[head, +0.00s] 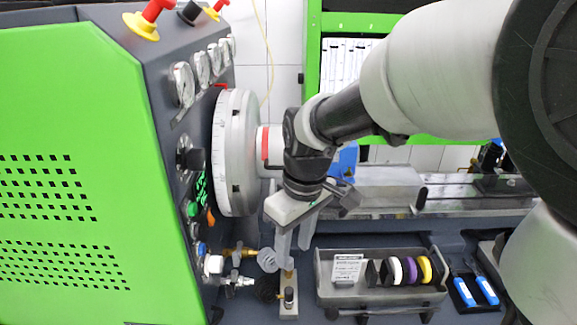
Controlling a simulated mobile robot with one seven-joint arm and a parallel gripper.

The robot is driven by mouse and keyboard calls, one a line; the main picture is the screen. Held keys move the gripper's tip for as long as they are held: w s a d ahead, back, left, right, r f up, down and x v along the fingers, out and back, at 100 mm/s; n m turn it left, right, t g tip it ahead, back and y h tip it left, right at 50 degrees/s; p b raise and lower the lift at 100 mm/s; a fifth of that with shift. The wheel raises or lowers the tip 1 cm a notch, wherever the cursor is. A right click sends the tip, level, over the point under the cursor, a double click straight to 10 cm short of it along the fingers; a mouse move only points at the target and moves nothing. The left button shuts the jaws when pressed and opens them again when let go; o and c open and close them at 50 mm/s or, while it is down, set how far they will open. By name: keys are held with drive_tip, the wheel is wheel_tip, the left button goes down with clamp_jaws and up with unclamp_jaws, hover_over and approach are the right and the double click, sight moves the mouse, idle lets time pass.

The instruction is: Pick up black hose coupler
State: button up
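My gripper (292,250) points down in front of the large grey round flange of the bench. Its two pale fingers stand apart with a gap between them, and nothing shows held there. Below the fingertips is a small upright fitting (289,296) with a dark body and a brass top, on a light block. A dark ribbed round part (265,289) lies just left of it, and a grey disc (267,260) is beside the fingers. A black ring (373,272) stands in the grey tray at right. I cannot tell which dark part is the black hose coupler.
The grey tray (381,294) also holds white, purple and yellow rings and a label card. Blue-handled tools (487,290) lie right of it. The green cabinet (70,170) with gauges, valves and brass fittings (238,252) closes the left side. A metal rail (470,192) runs behind.

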sight(289, 289)
drive_tip(key=f, duration=0.5)
drive_tip(key=w+f+b, duration=0.1)
drive_tip(key=f, duration=0.5)
drive_tip(key=a+f+b, duration=0.1)
drive_tip(key=f, duration=0.4)
drive_tip(key=shift+w+f, duration=0.15)
clamp_jaws()
